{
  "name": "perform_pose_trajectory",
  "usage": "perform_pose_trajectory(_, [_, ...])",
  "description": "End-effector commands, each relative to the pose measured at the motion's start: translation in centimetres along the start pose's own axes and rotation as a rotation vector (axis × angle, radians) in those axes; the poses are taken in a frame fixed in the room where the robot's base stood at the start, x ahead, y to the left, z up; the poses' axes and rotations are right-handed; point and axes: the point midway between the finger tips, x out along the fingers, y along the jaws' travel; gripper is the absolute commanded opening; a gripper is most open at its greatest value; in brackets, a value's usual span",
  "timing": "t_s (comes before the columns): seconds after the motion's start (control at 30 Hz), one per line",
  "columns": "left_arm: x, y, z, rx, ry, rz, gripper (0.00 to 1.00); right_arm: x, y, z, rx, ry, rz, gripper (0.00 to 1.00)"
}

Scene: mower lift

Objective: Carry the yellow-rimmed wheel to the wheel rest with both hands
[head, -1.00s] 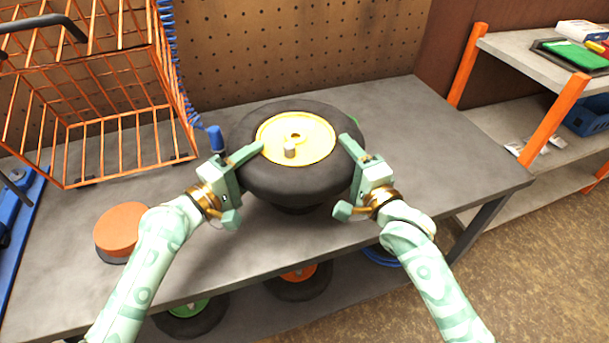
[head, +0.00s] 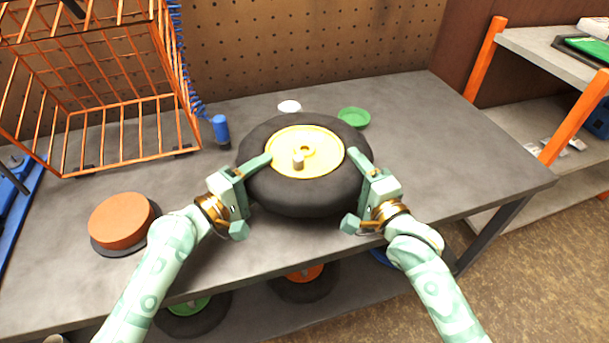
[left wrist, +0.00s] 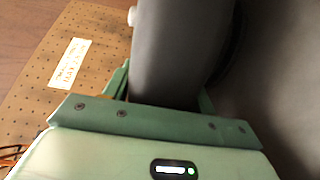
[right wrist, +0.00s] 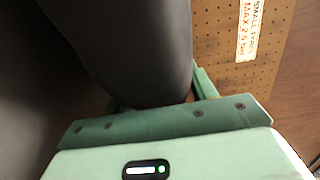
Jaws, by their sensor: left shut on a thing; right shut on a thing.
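The yellow-rimmed wheel (head: 305,200) lies flat, yellow face up, between my two grippers above the grey bench. Its black tyre fills much of the left wrist view (left wrist: 180,50) and the right wrist view (right wrist: 140,45). My left gripper (head: 252,185) is shut on the tyre's left side, with one finger over the top. My right gripper (head: 362,188) is shut on its right side in the same way. The wheel's underside is hidden, so any gap to the bench cannot be judged. I cannot tell which thing is the wheel rest.
An orange round block on a dark base (head: 123,222) stands left on the bench (head: 440,140). A blue cylinder (head: 220,129), white disc (head: 289,106) and green dish (head: 354,117) lie behind the wheel. An orange wire basket (head: 100,110) is back left. The bench's right side is clear.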

Motion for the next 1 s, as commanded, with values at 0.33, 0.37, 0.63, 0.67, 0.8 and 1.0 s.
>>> perform_pose_trajectory(0.33, [0.0,-0.7,-0.1,-0.004,0.002,-0.004,0.78,0.0,0.6,-0.1,0.003,0.001,0.002,0.78])
perform_pose_trajectory(0.37, [0.0,-0.7,-0.1,-0.004,0.002,-0.004,0.78,0.0,0.6,-0.1,0.003,0.001,0.002,0.78])
perform_pose_trajectory(0.63, [-2.4,-0.8,-0.1,-0.002,0.001,-0.007,0.78,0.0,0.7,-0.1,0.002,0.001,0.004,0.78])
perform_pose_trajectory(0.67, [-3.1,-0.9,-0.1,-0.002,0.001,-0.007,0.78,0.0,0.7,-0.1,0.002,0.001,0.004,0.78])
perform_pose_trajectory(0.8, [-6.5,-0.9,-0.1,-0.002,0.002,-0.009,0.78,0.0,0.7,0.0,0.002,0.0,0.004,0.78])
perform_pose_trajectory(1.0, [-10.4,-0.8,-0.1,-0.005,0.002,-0.007,0.78,0.0,0.7,0.0,0.002,0.0,0.004,0.78])
